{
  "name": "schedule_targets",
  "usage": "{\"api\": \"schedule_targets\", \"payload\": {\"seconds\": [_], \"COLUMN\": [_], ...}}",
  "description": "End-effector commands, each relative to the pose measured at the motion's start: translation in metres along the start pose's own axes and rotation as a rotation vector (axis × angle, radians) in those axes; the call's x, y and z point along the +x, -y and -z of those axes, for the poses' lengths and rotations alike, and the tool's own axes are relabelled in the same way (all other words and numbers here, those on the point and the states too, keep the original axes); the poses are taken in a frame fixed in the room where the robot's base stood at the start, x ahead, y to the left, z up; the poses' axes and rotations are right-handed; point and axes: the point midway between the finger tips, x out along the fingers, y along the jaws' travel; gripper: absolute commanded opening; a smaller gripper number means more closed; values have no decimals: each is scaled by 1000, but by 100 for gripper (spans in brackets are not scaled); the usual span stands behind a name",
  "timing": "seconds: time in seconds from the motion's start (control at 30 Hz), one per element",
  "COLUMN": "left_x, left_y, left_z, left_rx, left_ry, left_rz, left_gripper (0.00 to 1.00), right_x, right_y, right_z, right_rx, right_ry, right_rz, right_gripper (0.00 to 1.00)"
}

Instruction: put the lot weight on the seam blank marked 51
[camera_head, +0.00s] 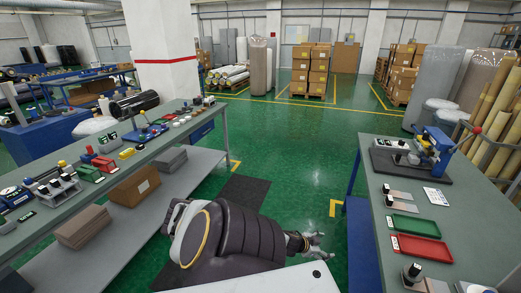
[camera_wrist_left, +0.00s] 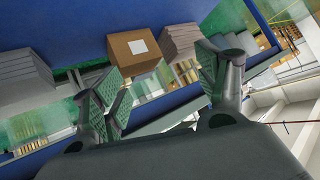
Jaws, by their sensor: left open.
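My left gripper (camera_head: 315,243) is open and empty in the gap between the two benches, low and near the right bench. Its two spread fingers also show in the left wrist view (camera_wrist_left: 165,88), with nothing between them. On the right bench (camera_head: 375,222), small flat pieces with dark-and-white tags (camera_head: 398,194) lie in front of the press; they may be seam blanks. A dark-topped small object (camera_head: 414,270) stands at the near end and may be a weight. The number 51 is too small to read anywhere. My right gripper is not in view.
A green tray (camera_head: 415,226) and a red tray (camera_head: 422,249) lie on the right bench, with a blue press (camera_head: 433,148) behind. The left bench (camera_head: 92,180) holds many small tools, with a carton (camera_head: 134,190) on its lower shelf.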

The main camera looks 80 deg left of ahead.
Motion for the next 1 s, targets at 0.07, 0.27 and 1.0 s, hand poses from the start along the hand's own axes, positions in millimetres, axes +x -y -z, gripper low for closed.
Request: {"api": "schedule_targets", "payload": {"seconds": [0.07, 0.27, 1.0], "left_x": [4, 8, -20], "left_y": [3, -1, -150], "left_z": [-32, -108, -358], "left_rx": [-7, -8, 28], "left_ry": [41, 147, 546], "left_rz": [23, 61, -19], "left_gripper": [73, 73, 73], "right_x": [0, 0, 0], "right_y": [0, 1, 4], "right_z": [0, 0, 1], "right_rx": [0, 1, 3], "right_ry": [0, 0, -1], "right_rz": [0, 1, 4], "right_gripper": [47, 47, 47]}}
